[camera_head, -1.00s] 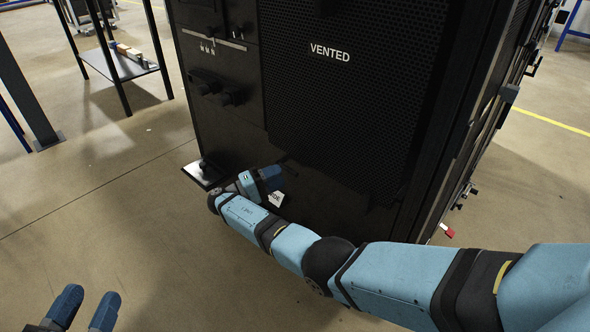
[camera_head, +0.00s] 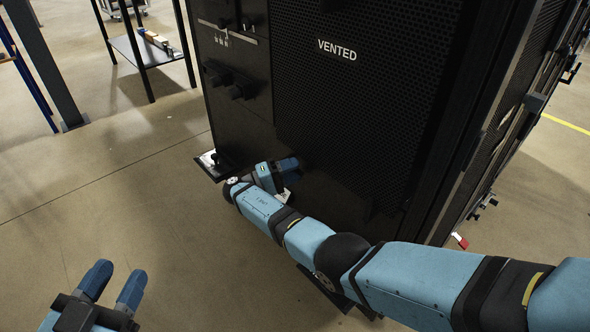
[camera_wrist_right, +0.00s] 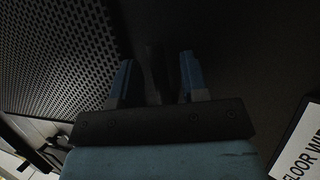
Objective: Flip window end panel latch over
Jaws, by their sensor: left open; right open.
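The black rack cabinet has a perforated end panel (camera_head: 365,80) marked "VENTED". In the right wrist view my right gripper (camera_wrist_right: 156,72) is open. A narrow dark upright shape (camera_wrist_right: 156,75), possibly the latch, shows between the fingers. It is too dark to tell whether they touch it or which way it is turned. My left gripper (camera_head: 115,287) is open and empty over the floor at the lower left.
Black knobs (camera_head: 240,87) stick out from the cabinet's left part, above a foot plate (camera_head: 212,165) on the floor. A white label (camera_wrist_right: 302,145) lies right of my right gripper in the wrist view. A black shelf table (camera_head: 150,50) stands back left.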

